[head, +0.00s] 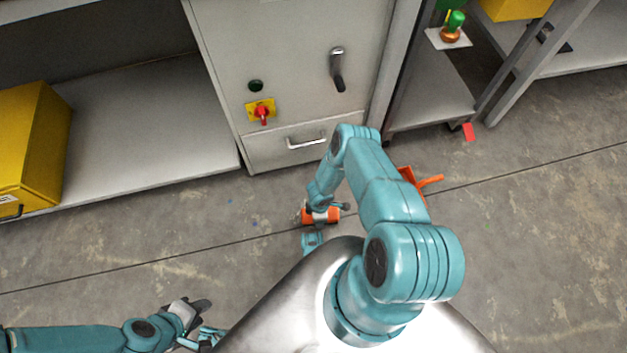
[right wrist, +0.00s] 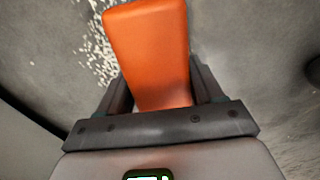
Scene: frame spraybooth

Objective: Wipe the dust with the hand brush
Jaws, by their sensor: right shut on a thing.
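The hand brush (right wrist: 148,45) is an orange block-like shape in the right wrist view, between the two dark fingers of my right gripper (right wrist: 155,90), which is shut on it. In the head view the orange brush (head: 318,216) is low over the floor in front of the cabinet, partly hidden by my right gripper. Its bristles cannot be made out. The dust (right wrist: 98,45) shows as pale specks on the grey floor, left of the brush in the right wrist view. My left gripper (head: 206,320) is at the lower left of the head view, fingers apart and empty.
A grey cabinet (head: 290,60) with a drawer handle, red switch and lever stands ahead. An orange object (head: 428,182), perhaps a dustpan, is partly hidden behind my right arm. A yellow box (head: 40,140) stands at left. A red piece (head: 468,132) lies at right.

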